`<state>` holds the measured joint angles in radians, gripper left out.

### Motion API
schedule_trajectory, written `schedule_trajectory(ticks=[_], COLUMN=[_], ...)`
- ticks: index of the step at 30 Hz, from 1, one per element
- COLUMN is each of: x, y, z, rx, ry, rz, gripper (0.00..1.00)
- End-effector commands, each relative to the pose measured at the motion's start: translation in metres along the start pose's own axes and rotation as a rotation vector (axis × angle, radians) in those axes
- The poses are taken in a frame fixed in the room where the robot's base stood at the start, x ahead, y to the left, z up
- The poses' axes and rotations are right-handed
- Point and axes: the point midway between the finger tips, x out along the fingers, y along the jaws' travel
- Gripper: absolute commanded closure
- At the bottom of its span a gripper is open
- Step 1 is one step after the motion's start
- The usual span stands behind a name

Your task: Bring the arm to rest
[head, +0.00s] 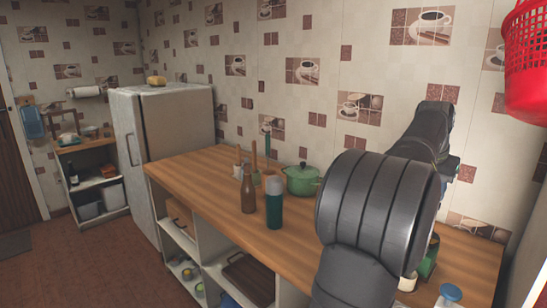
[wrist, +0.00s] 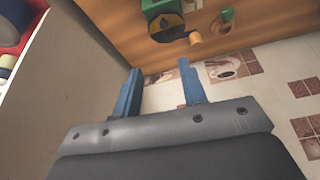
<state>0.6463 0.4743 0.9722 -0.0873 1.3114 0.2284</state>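My gripper (wrist: 160,66) shows in the wrist view with its two blue fingers apart and nothing between them. Beyond the fingertips are the wooden counter and the tiled wall, and the fingers touch nothing that I can see. In the head view my black arm fills the right side, in front of the wall and the counter's right end. The gripper's fingers cannot be made out there.
The wooden counter (head: 192,172) holds a brown bottle (head: 248,192), a dark green flask (head: 274,208) and a green pot (head: 301,181). Green items (head: 428,262) stand beside my arm. A red basket (head: 526,60) hangs upper right. A fridge (head: 172,125) stands left.

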Motion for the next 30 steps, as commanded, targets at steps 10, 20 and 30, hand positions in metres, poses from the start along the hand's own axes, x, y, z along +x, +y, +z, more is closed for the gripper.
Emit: schedule_trajectory(ticks=[10, 20, 30], x=[0.021, 0.021, 0.02], y=[0.009, 0.009, 0.0], z=[-0.006, -0.006, 0.001], rx=[0.019, 0.019, 0.0], ry=[-0.001, 0.0, -0.005], rz=[0.008, 0.008, 0.001], gripper=[0.61, 0.61, 0.61])
